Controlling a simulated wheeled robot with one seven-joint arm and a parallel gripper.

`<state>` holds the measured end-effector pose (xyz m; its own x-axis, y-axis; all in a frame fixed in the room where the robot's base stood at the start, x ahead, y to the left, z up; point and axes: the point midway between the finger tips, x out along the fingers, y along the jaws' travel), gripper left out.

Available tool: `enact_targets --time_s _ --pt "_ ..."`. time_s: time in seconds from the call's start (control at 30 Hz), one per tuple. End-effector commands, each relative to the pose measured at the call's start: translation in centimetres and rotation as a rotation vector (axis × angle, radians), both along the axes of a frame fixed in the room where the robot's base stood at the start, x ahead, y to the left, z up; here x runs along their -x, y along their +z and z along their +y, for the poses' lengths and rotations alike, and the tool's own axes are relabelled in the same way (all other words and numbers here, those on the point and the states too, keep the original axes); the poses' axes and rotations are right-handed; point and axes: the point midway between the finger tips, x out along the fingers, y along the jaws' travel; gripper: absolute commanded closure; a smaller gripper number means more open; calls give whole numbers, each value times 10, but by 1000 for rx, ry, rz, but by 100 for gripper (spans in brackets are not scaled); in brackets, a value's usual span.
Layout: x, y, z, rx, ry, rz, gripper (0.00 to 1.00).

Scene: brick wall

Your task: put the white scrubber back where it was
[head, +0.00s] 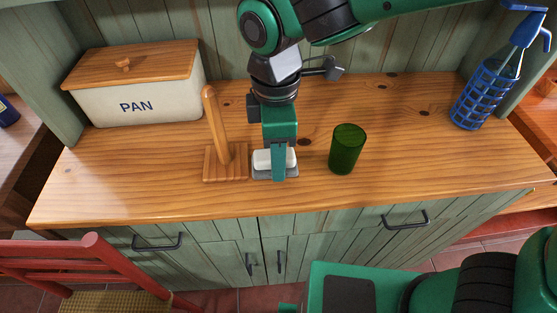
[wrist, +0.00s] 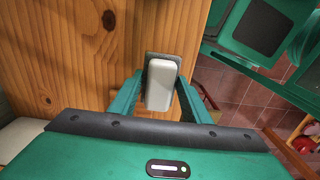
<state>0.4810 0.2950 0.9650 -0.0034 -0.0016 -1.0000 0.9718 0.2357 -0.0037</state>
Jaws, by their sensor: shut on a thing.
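The white scrubber (head: 262,158) is a small white block on a dark grey base or pad (head: 262,174). In the head view it is at the wooden counter's middle, just right of the wooden paper-roll stand. It also shows in the wrist view (wrist: 160,84), between my two green fingers. My gripper (head: 279,172) points down over it and is shut on it. One finger hides part of the scrubber in the head view. I cannot tell whether the grey piece is part of the scrubber or a separate plate under it.
The wooden stand (head: 225,160) with its upright post is close on the left. A green glass (head: 346,150) stands to the right. Counter between glass and bottle is clear.

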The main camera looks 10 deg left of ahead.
Motion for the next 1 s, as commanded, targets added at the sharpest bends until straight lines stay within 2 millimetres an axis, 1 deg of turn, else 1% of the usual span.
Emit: enact_targets --time_s 0.07,0.17,0.3,0.4,0.5,0.77,0.8,0.87,1.0 --pt "-5 -3 -2 0 -2 0 78" --pt "-6 -9 -2 1 0 1 78" --pt "-6 -29 -3 3 -1 1 78" --pt "-6 -40 -3 2 -1 0 78" --pt "-6 -44 -3 1 -3 0 78" --pt "-7 -45 -3 0 -3 0 78" --pt "-6 -45 -3 0 -3 0 52" --pt "-6 -45 -3 0 -3 0 38" --pt "-6 -45 -3 0 -3 0 38"
